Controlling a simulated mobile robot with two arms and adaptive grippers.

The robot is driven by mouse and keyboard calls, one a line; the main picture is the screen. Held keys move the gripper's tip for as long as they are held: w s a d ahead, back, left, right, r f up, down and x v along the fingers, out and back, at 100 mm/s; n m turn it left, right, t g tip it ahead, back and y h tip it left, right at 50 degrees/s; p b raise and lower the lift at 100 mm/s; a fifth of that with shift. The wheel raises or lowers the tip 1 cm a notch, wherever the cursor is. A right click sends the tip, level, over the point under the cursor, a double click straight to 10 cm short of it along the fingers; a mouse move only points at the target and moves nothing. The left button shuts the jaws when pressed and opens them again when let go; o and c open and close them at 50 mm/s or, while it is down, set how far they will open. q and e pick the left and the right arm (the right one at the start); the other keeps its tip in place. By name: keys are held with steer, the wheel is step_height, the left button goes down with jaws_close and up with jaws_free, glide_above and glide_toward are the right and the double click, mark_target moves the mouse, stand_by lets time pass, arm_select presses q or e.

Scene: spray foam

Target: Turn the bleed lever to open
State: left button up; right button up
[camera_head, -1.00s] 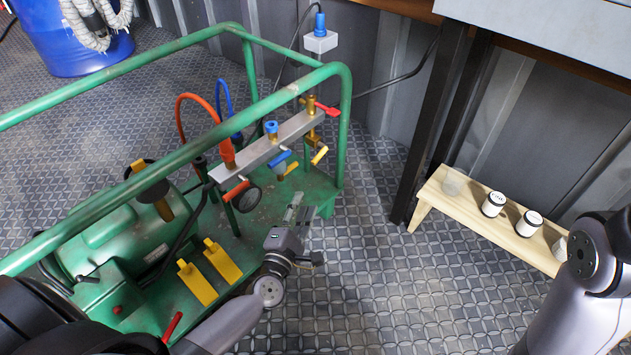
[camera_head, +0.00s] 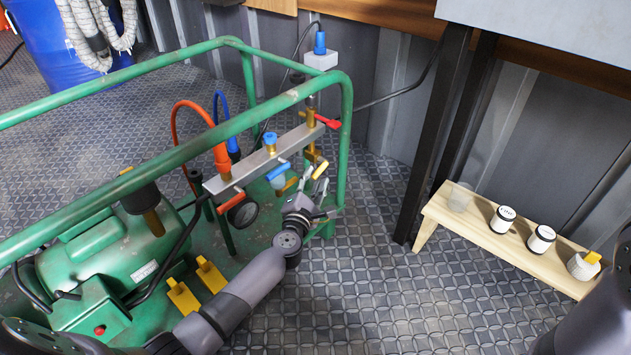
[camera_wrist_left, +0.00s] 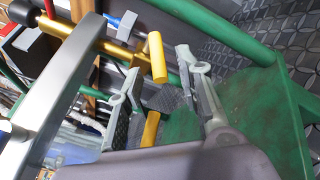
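The metal manifold bar (camera_head: 265,160) inside the green frame carries several coloured levers. A yellow lever (camera_head: 320,169) sits at its right end on brass fittings; no label can be read to confirm it as the bleed lever. My left gripper (camera_head: 313,184) is right at this yellow lever. In the left wrist view the gripper (camera_wrist_left: 156,63) is open, with the yellow lever (camera_wrist_left: 157,57) between or just beyond its fingertips; contact cannot be told. A second yellow piece (camera_wrist_left: 151,129) shows lower between the fingers. My right gripper is out of view.
A red lever (camera_head: 328,122) is above the yellow one, with a blue lever (camera_head: 279,170) to its left. The green frame tube (camera_head: 346,140) stands close on the right. A wooden bench (camera_head: 480,231) with several small containers is at right; the floor between is clear.

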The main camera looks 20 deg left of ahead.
arm_select(q)
steer(key=shift+w+a+b, duration=0.15)
steer(key=shift+w+b, duration=0.2)
steer(key=shift+w, duration=0.85)
steer(key=shift+c, duration=0.4)
jaws_close()
